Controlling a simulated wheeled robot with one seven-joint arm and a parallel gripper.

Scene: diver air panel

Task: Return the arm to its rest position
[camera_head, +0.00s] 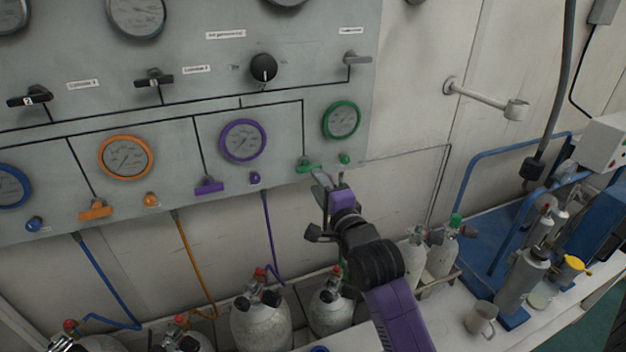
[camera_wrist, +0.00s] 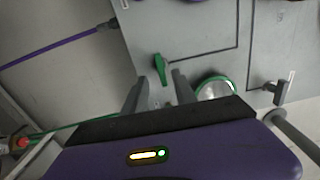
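My arm, with purple and black links, reaches up toward the grey air panel (camera_head: 190,95). My gripper (camera_head: 329,179) is just in front of the panel's lower right part, below the green lever (camera_head: 307,166) and the green knob (camera_head: 344,159). In the wrist view my gripper (camera_wrist: 157,88) has its two grey fingers apart, with nothing clearly held between them. The green lever (camera_wrist: 160,68) shows just beyond the fingertips, apart from them. The green-rimmed gauge (camera_head: 341,120) is above the gripper; it is partly hidden in the wrist view (camera_wrist: 214,88).
Several gas cylinders (camera_head: 262,325) stand below the panel, under my arm. A metal mug (camera_head: 480,318) and a grey canister (camera_head: 523,280) stand on the bench at right. A wall arm (camera_head: 485,97) sticks out right of the panel. The wall between is clear.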

